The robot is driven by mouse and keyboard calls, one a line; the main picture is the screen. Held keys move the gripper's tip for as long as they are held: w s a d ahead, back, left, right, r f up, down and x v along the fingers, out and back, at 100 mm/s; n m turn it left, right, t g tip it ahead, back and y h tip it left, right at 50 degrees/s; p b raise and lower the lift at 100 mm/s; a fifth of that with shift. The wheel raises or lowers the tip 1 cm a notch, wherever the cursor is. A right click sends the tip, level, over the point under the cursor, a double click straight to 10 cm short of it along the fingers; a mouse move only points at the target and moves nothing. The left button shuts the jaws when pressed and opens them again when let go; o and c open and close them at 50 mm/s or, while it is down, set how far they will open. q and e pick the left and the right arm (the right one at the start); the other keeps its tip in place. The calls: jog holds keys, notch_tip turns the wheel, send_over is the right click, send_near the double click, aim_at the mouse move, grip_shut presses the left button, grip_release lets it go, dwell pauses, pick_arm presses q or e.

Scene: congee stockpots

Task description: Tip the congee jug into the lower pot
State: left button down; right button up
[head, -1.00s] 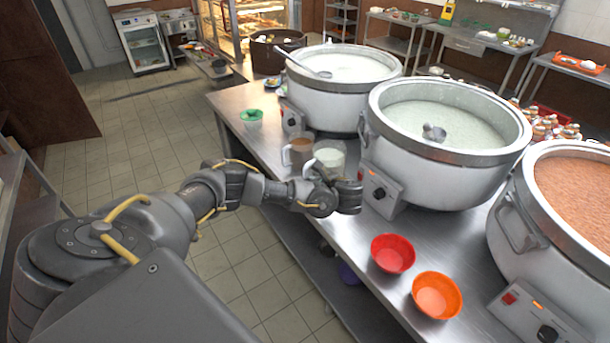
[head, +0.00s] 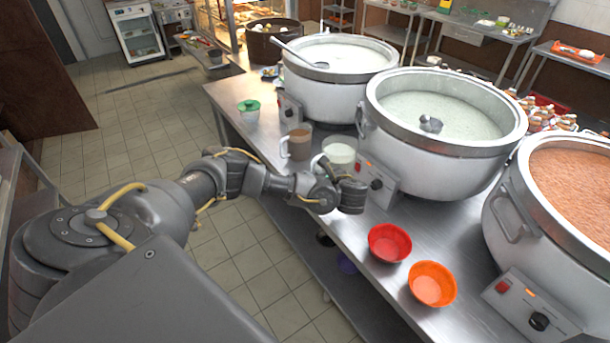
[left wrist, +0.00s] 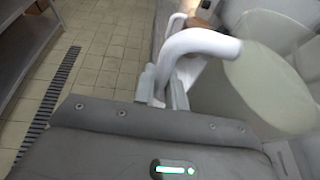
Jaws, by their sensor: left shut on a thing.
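A clear jug of whitish congee (head: 341,154) is at the counter's near edge, in front of the middle pot (head: 440,165). My left gripper (head: 326,172) is shut on its handle. In the left wrist view the gripper's fingers (left wrist: 163,88) close on the white handle (left wrist: 200,42), and the jug's pale round top (left wrist: 268,82) is to the right. I cannot tell whether the jug's base touches the counter. The middle pot holds pale congee and a ladle. The back pot (head: 330,92) holds white congee, the right pot (head: 505,215) reddish-brown food. My right gripper is not in view.
A second jug with brown contents (head: 299,143) stands just left of the held one. A green bowl (head: 249,108) is farther left. Red (head: 389,243) and orange (head: 432,284) bowls sit at the front of the steel counter (head: 375,300). A control box (head: 376,185) projects beside the jug.

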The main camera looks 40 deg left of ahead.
aim_at(343, 167)
pick_arm(q)
jog(key=d+r+m+t+h+b, duration=0.1)
jog(key=d+r+m+t, duration=0.1)
jog(key=d, duration=0.1)
jog(key=w+d+r+m+t+h, duration=0.1)
jog(key=d+m+t, duration=0.1)
jog(key=d, duration=0.1)
jog(key=d+r+m+t+h+b, duration=0.1)
jog(key=d+r+m+t+h, duration=0.1)
jog(key=d, duration=0.2)
jog(key=shift+w+r+b, duration=0.25)
jog(key=shift+r+b, duration=0.05)
jog(key=s+d+r+m+t+h+b, duration=0.1)
jog(key=s+d+r+m+h, duration=0.1)
jog(key=d+r+m+h, duration=0.2)
jog(key=s+d+r+m+t+h+b, duration=0.1)
jog(key=s+d+r+m+h+b, duration=0.1)
jog(key=r, duration=0.7)
jog(key=shift+s+d+m+t+h, duration=0.25)
jog(key=shift+d+m+t+h, duration=0.15)
jog(key=shift+d+m+h, duration=0.7)
jog(key=shift+a+h, duration=0.1)
jog(key=shift+h, duration=0.2)
